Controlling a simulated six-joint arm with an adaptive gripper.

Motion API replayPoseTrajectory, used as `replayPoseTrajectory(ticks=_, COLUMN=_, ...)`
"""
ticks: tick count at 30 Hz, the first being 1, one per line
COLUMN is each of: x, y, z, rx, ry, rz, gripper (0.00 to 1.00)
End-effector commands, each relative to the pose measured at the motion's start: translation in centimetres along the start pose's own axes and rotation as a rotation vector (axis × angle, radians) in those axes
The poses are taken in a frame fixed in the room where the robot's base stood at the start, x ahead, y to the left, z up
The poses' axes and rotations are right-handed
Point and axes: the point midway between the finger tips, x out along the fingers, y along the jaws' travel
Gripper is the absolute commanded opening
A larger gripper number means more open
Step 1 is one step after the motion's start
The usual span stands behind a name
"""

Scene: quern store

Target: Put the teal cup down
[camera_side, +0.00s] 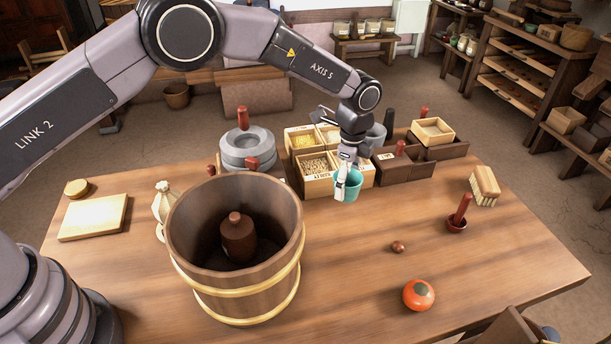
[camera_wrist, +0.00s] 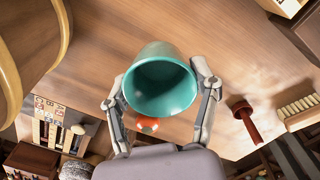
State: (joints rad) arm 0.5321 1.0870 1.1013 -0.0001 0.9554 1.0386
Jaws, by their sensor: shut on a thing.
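The teal cup (camera_side: 352,184) is in my gripper (camera_side: 347,178), just in front of the light wooden boxes in the side view. In the wrist view the teal cup (camera_wrist: 160,85) shows its open mouth toward the camera, with a finger of my gripper (camera_wrist: 160,92) closed against each side. Part of the cup is hidden behind the fingers in the side view. I cannot tell whether its base touches the table (camera_side: 340,270).
A large wooden bucket (camera_side: 240,285) stands at front left. Wooden boxes (camera_side: 316,185) and a stone quern (camera_side: 247,148) stand behind. A red-orange round object (camera_side: 418,294), a small brown ball (camera_side: 398,247), a red-handled tool (camera_side: 460,212) and a brush (camera_side: 485,186) lie right. The front middle is clear.

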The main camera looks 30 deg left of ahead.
Motion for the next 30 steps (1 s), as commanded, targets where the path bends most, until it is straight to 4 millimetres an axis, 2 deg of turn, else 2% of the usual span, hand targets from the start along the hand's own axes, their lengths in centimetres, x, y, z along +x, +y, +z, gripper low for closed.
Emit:
replayPoseTrajectory(ticks=9, x=5.8, y=0.0, z=0.1, rx=0.000, ry=0.000, rz=0.001, gripper=0.24)
replayPoseTrajectory(ticks=17, x=8.2, y=0.0, z=0.0, rx=0.000, ry=0.001, rz=-0.001, gripper=0.24)
replayPoseTrajectory(ticks=21, x=10.3, y=0.0, z=0.0, rx=0.000, ry=0.001, rz=0.000, gripper=0.24)
replayPoseTrajectory(ticks=24, x=10.9, y=-0.1, z=0.0, rx=0.000, ry=0.002, rz=-0.002, gripper=0.24)
replayPoseTrajectory(ticks=30, x=10.9, y=-0.1, z=0.0, rx=0.000, ry=0.002, rz=-0.002, gripper=0.24)
